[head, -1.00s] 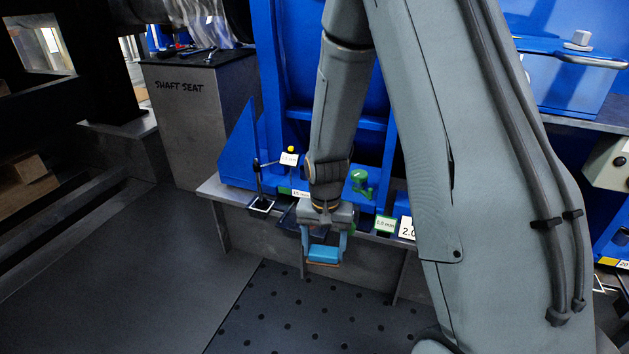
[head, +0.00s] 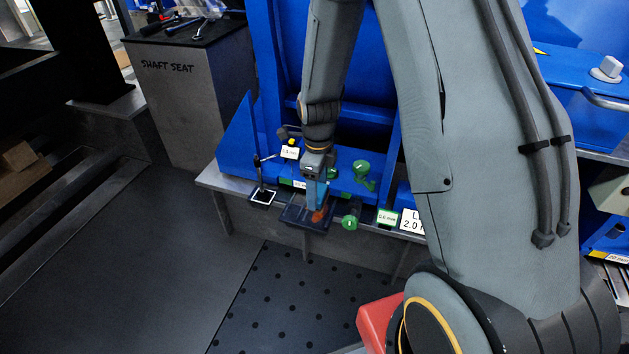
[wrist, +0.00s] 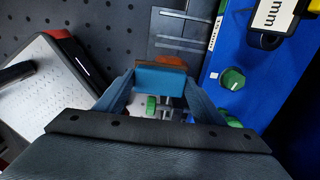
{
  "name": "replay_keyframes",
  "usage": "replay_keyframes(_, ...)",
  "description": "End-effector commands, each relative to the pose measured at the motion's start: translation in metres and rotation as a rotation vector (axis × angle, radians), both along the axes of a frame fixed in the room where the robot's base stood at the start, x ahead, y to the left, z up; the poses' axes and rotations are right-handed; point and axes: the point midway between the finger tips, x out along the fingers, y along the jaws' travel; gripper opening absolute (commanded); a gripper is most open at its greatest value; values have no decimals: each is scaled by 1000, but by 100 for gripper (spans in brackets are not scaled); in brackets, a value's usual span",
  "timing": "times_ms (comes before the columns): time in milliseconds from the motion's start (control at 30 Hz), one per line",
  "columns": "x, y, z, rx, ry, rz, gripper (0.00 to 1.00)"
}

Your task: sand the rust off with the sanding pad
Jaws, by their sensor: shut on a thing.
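My gripper (head: 318,197) is shut on the sanding pad (wrist: 160,80), a blue block with an orange-brown face. In the head view the pad (head: 319,214) is held low at the front edge of the blue machine's ledge, over or beside a small dark tray (head: 296,217). In the wrist view the pad sits between both fingers (wrist: 158,92). I cannot tell whether the pad touches a surface.
Green knobs (head: 362,172) and a labelled stand (head: 262,180) are close to my gripper on the blue machine (head: 240,145). A red-edged case with a white surface (wrist: 48,88) is at left in the wrist view. The dark floor (head: 130,265) at left is clear.

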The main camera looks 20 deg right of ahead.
Motion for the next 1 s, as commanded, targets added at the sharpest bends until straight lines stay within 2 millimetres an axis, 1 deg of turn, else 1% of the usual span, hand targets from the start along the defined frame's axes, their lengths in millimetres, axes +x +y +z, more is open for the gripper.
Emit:
replay_keyframes(200,0,6,0,0,0,-1,44)
replay_keyframes(500,0,7,1,0,1,0,44)
replay_keyframes(1000,1,5,-54,0,1,-3,44)
